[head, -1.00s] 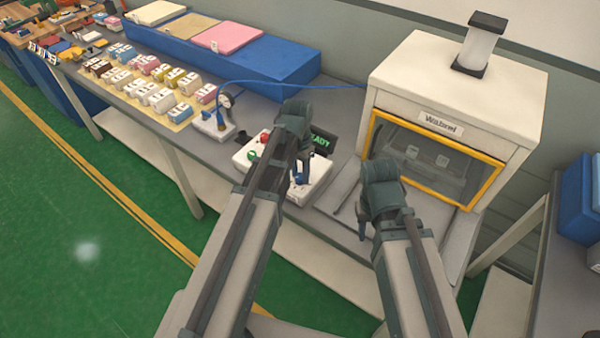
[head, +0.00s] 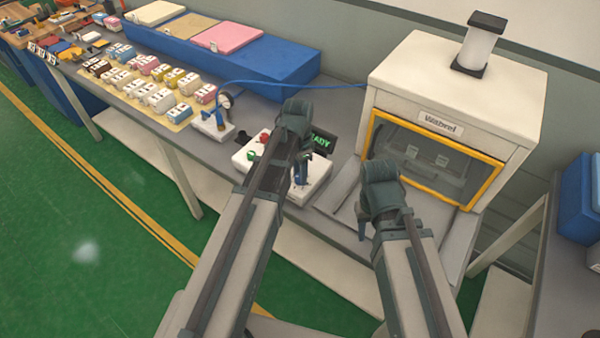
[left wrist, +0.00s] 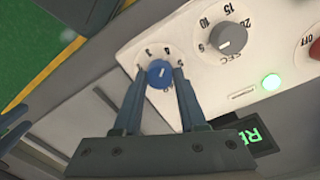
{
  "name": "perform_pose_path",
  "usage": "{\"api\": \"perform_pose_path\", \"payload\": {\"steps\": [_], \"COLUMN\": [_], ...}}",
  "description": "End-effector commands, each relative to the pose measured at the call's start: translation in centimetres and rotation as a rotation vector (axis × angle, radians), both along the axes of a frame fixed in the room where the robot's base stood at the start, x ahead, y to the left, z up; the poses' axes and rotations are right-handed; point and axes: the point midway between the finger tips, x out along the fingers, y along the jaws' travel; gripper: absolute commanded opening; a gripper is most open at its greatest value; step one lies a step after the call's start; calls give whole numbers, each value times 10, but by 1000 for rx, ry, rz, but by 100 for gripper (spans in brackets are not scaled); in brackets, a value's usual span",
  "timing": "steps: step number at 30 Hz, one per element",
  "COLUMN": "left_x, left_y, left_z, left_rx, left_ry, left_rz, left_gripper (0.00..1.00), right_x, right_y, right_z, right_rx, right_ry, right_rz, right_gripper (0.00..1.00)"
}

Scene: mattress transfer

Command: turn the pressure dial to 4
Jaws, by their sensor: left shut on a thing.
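The blue pressure dial (left wrist: 161,73) sits on the white control box, which shows in the head view (head: 318,180). Small numbers ring it; the white mark on the dial points up and to the right in the left wrist view, but the exact number is hard to read. My left gripper (left wrist: 160,75) is shut on the dial, one finger on each side. In the head view my left gripper (head: 301,175) reaches down onto the box and hides the dial. My right gripper (head: 362,225) hangs in front of the press, its fingers mostly hidden.
A larger grey timer knob (left wrist: 228,39), a lit green button (left wrist: 271,82) and a red OFF button (left wrist: 315,50) share the panel. A green-lettered display (head: 322,141) stands behind the box. The white press (head: 455,90) with a yellow-framed window is to the right.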

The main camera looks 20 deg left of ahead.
Motion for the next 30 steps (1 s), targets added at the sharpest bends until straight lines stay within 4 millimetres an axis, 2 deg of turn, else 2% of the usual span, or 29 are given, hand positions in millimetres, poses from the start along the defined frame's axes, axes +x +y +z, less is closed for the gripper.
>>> {"api": "perform_pose_path", "payload": {"steps": [5,6,11,23,30], "left_x": [0,0,0,0,0], "left_y": [0,0,0,0,1], "left_z": [0,0,0,3,21], "left_rx": [0,0,0,0,0], "left_ry": [1,1,1,0,0], "left_rz": [0,1,1,1,1], "left_gripper": [0,43,71,71,71], "right_x": [0,0,0,0,0], "right_y": [0,0,0,0,0], "right_z": [0,0,0,3,21], "right_rx": [0,0,0,0,0], "right_ry": [0,0,0,0,0], "right_rz": [0,0,0,0,0], "right_gripper": [39,39,39,39,39]}}
